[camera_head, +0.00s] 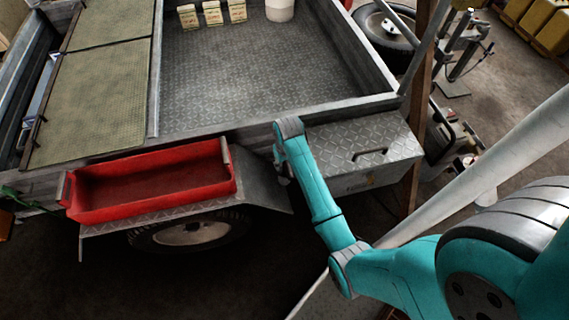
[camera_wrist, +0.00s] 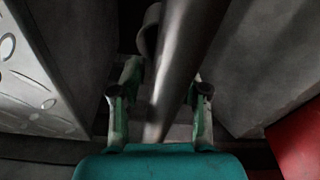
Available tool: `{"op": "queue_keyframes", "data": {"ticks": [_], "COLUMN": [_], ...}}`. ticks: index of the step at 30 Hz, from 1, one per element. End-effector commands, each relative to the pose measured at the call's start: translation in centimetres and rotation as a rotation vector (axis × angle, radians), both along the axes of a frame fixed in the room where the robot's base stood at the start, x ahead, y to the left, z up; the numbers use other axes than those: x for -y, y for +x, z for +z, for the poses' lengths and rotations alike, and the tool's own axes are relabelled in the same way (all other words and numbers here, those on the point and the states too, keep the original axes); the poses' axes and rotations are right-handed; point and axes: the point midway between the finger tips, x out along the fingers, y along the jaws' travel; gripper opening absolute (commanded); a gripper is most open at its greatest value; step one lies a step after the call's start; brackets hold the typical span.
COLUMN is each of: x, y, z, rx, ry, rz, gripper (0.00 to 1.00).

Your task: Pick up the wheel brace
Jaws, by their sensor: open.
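In the wrist view, a dark grey metal bar (camera_wrist: 188,45), which looks like the wheel brace, runs from the top edge down between my fingers. A short curved piece shows at its upper left. My gripper (camera_wrist: 163,90) is open, with one finger on each side of the bar. I cannot tell whether either finger touches it. In the head view my gripper (camera_head: 283,172) is low in the gap between the trailer's mudguard and its tread-plate box, mostly hidden by my arm. I cannot make out the brace there.
The tread-plate box (camera_head: 345,150) is close on the right and the mudguard (camera_head: 262,182) close on the left. A red tray (camera_head: 150,182) sits on the mudguard. Several small containers (camera_head: 212,14) stand far back on the trailer bed. A wooden post (camera_head: 418,120) rises beyond the box.

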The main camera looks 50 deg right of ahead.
Motion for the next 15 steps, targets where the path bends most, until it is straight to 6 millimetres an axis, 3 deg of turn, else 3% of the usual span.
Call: {"op": "queue_keyframes", "data": {"ticks": [5,10,15], "x": [0.00,0.00,0.02], "y": [0.01,0.01,0.05], "z": [0.01,0.03,0.09], "rx": [0.000,0.000,0.001], "ry": [0.000,0.000,0.000], "rz": [0.000,0.000,0.000], "gripper": [0.45,0.02,0.00]}}
